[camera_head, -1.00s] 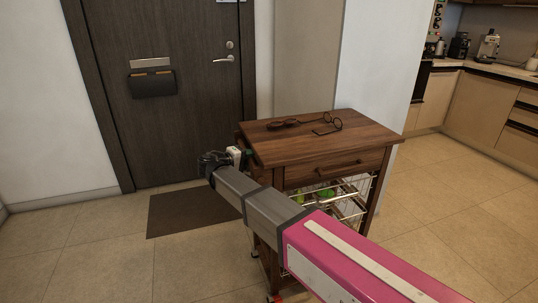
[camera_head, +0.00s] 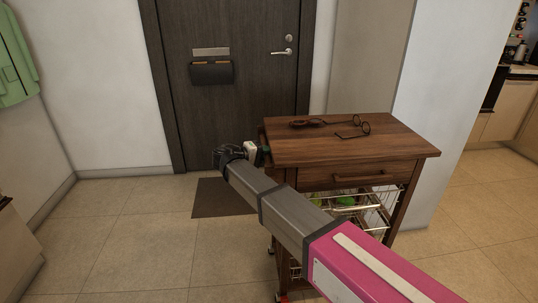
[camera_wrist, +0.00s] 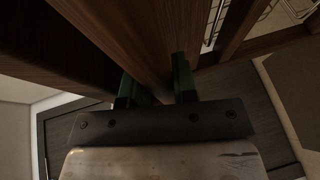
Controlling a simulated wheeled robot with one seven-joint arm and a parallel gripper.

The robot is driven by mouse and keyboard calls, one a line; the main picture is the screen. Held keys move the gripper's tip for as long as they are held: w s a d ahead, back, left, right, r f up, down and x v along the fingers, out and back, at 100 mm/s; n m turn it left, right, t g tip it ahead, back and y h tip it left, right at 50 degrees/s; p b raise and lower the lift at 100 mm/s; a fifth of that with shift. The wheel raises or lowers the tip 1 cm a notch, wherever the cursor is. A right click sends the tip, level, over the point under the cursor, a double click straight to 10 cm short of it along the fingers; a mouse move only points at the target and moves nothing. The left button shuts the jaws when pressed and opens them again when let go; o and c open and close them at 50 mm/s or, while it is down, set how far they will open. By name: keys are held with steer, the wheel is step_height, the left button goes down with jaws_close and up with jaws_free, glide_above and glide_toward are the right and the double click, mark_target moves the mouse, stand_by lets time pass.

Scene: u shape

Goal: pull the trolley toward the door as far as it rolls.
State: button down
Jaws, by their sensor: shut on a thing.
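The trolley (camera_head: 350,147) is a wooden cart with a dark brown top, a front drawer and wire baskets below. It stands upright in front of the door (camera_head: 235,105), right of the picture's middle. My gripper (camera_head: 260,153) is at the trolley's left side, just below the top's edge. In the wrist view, my gripper's green fingers (camera_wrist: 157,86) are shut on a wooden part of the trolley (camera_wrist: 150,45), one finger on each side. My arm hides part of the trolley's lower front and left legs.
Glasses (camera_head: 362,127) and a dark brown item (camera_head: 307,122) lie on the trolley top. A dark doormat (camera_head: 222,198) lies before the door. A wall section (camera_head: 433,100) stands behind the trolley's right side. The tiled floor (camera_head: 130,235) on the left is clear.

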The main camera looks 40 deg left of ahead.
steer(key=c, duration=0.9)
jaws_free()
steer(key=v, duration=1)
steer(key=shift+s, duration=0.4)
steer(key=shift+s+a, duration=0.1)
